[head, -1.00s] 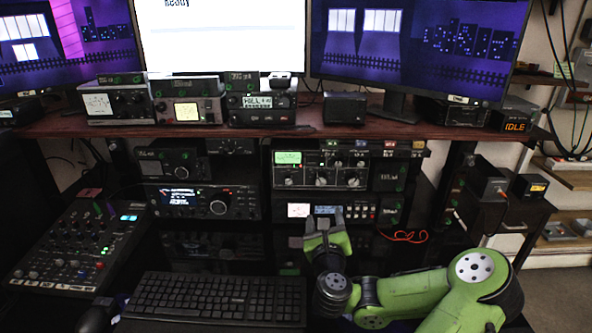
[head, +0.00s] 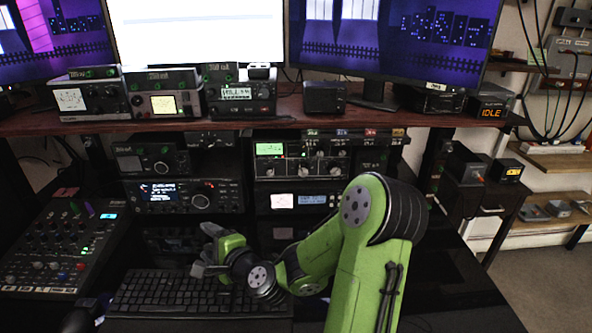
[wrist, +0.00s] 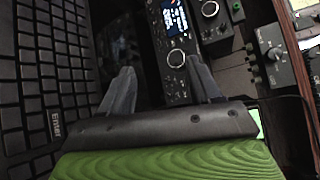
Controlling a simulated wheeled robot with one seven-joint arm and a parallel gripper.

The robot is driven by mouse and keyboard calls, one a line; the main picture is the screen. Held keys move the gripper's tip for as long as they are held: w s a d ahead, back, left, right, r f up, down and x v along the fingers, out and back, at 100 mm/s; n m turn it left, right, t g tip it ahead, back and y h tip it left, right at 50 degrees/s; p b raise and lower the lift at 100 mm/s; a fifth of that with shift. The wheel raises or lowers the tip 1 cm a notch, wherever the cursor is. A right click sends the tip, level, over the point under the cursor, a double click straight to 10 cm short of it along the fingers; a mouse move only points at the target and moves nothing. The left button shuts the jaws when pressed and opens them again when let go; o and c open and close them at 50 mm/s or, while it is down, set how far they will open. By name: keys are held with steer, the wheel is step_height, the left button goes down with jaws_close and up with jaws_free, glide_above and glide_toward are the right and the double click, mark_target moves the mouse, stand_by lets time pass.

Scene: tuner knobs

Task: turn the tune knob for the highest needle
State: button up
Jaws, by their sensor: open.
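No label reading "tune" is legible, so I cannot tell which knob is the tune knob. A radio with a blue display (head: 158,192) sits on the left lower shelf and has a large round knob (head: 200,201). In the wrist view that knob (wrist: 176,58) shows beyond the fingers, apart from them. A unit with a green display (head: 270,149) and several knobs is to its right. A cream meter (head: 163,105) and a white meter (head: 70,99) sit on the upper shelf; their needles are too small to read. My gripper (head: 203,258) is open and empty above the keyboard; its fingers also show in the wrist view (wrist: 161,72).
The keyboard (head: 190,292) lies under my gripper. A mixer (head: 55,250) stands at the left. A lit white panel (head: 282,201) is partly beside my arm, which hides the right end of that rack. The dark desk right of my arm looks clear.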

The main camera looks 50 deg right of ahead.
steer(key=s+a+f+n+g+y, duration=0.1)
steer(key=s+a+n+g+y, duration=0.15)
steer(key=a+n, duration=0.35)
steer(key=s+a+f+n+g+y, duration=0.1)
steer(key=a+f+n+g, duration=0.15)
steer(key=a+n, duration=0.45)
steer(key=s+r+n+g+h+p, duration=0.1)
steer(key=s+r+n+g+h, duration=0.25)
steer(key=s+r+n, duration=0.6)
steer(key=d+m+p, duration=0.2)
steer(key=d, duration=0.1)
steer(key=n+t+h+p, duration=0.2)
steer(key=t+h+p, duration=0.4)
steer(key=h+p, duration=0.55)
glide_toward(303, 172)
steer(key=shift+m, duration=0.25)
steer(key=p+x, duration=0.3)
steer(key=x, duration=0.5)
steer(key=shift+w+d, duration=0.1)
steer(key=shift+w, duration=0.05)
